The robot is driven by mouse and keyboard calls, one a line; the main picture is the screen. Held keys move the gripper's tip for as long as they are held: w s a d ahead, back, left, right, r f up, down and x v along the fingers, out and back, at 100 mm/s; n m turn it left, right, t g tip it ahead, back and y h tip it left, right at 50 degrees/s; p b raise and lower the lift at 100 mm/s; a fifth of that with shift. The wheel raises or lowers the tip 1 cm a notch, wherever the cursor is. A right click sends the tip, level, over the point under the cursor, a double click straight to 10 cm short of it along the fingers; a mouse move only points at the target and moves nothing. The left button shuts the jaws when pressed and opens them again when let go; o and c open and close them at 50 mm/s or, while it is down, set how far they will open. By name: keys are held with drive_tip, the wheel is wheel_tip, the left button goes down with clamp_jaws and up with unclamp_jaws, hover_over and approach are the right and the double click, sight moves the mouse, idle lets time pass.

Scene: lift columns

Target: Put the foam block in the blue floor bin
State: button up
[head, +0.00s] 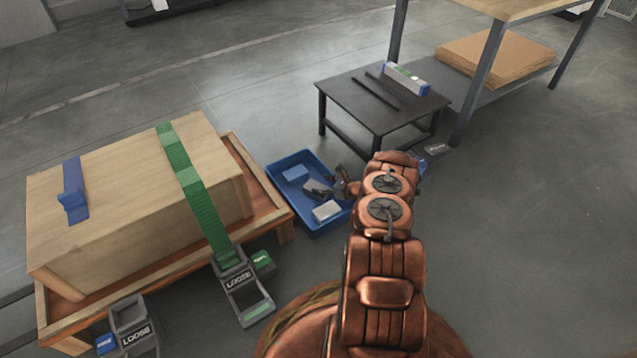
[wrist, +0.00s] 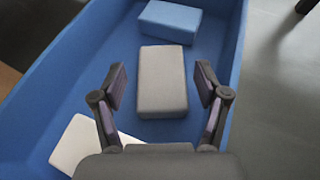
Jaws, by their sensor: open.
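The blue floor bin (head: 283,200) stands on the floor between the crate and the low black table. Inside it lie a grey block (wrist: 162,82), a blue block (head: 295,173) and a whitish block (head: 326,211). The frames do not tell which one is the foam block. My gripper (wrist: 161,75) is open over the bin, its fingers either side of the grey block in the wrist view. The grey block rests on the bin floor, with no finger visibly touching it. The blue block (wrist: 168,22) lies beyond it; the whitish block (wrist: 82,143) is partly hidden by the left finger.
A large wooden crate (head: 110,200) with green and blue straps sits on a pallet at left. The low black table (head: 350,95) holds dark bars and a white-and-blue item. Floor at right is clear.

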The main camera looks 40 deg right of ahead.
drive_tip(key=p+v, duration=0.4)
drive_tip(key=v, duration=0.5)
drive_tip(key=w+a+r+n+g+y, duration=0.2)
drive_tip(key=w+a+r+n+y, duration=0.15)
drive_tip(key=a+r, duration=0.55)
drive_tip(key=w+a+r+n+g+y, duration=0.15)
drive_tip(key=w+a+r+n, duration=0.3)
drive_tip(key=a+r, duration=0.45)
drive_tip(key=s+a+r+n+g+y, duration=0.1)
drive_tip(key=s+a+r+n+g, duration=0.25)
drive_tip(key=a+r, duration=0.45)
drive_tip(key=s+a+r+n+g+y, duration=0.25)
drive_tip(key=a+r+n, duration=0.3)
drive_tip(key=a, duration=0.45)
drive_tip(key=s+a+r+n+g+h, duration=0.25)
drive_tip(key=s+a+r+n, duration=0.2)
drive_tip(key=s, duration=0.45)
drive_tip(key=s+a+r+n+g+h, duration=0.25)
drive_tip(key=s+a+r+n, duration=0.2)
drive_tip(key=s, duration=0.35)
drive_tip(key=s+d+r+n+h, duration=0.2)
drive_tip(key=s+d+n+h, duration=0.1)
drive_tip(key=s, duration=0.7)
drive_tip(key=s+d+r+n+g+h, duration=0.1)
drive_tip(key=s+h, duration=0.4)
drive_tip(key=s, duration=0.5)
drive_tip(key=d+r+n, duration=0.1)
drive_tip(key=d+n, duration=0.1)
drive_tip(key=shift+s+d, duration=0.25)
drive_tip(key=shift+d, duration=0.15)
